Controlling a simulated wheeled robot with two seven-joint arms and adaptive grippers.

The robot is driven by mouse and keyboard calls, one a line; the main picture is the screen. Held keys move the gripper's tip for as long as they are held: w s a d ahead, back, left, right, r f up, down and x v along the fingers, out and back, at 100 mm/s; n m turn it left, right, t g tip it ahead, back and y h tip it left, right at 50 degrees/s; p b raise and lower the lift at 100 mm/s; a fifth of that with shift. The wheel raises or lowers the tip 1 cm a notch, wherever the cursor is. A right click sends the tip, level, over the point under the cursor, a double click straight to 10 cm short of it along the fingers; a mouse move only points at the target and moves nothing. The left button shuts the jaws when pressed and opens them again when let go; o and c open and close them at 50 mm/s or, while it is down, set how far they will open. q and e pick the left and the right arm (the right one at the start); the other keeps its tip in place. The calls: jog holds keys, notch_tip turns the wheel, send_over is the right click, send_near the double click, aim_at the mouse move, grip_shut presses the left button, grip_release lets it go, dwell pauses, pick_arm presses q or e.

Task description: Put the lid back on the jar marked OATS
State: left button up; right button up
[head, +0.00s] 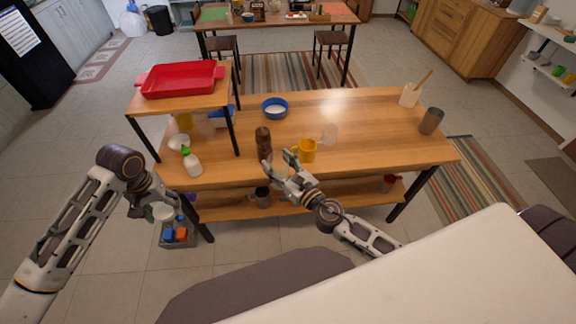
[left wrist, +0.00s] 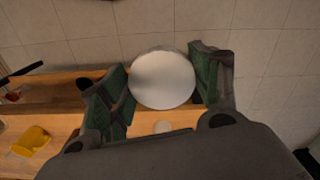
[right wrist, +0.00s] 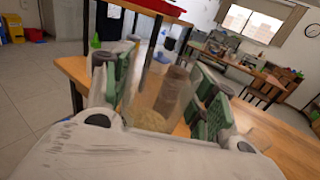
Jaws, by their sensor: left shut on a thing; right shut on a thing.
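My left gripper (head: 158,210) is shut on a round pale lid (left wrist: 162,80), held off the left front of the table, away from the jar. The lid also shows small in the head view (head: 164,213). My right gripper (head: 275,166) is shut on a clear jar (right wrist: 148,112) at the table's front edge. The jar has pale, grainy contents at its bottom and looks open at the top. No marking on it is readable. In the head view the gripper partly hides the jar; I cannot tell whether it touches the table.
A dark brown mill (head: 263,140) stands just behind the jar. A yellow mug (head: 308,151) is to its right.

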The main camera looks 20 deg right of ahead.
jog(key=a+r+n+g+y, duration=0.3)
jog(key=a+r+y, duration=0.3)
jog(key=a, duration=0.3)
jog(key=shift+w+n, duration=0.35)
jog(key=shift+n, duration=0.35)
jog(key=shift+r, duration=0.1)
dwell(0.4)
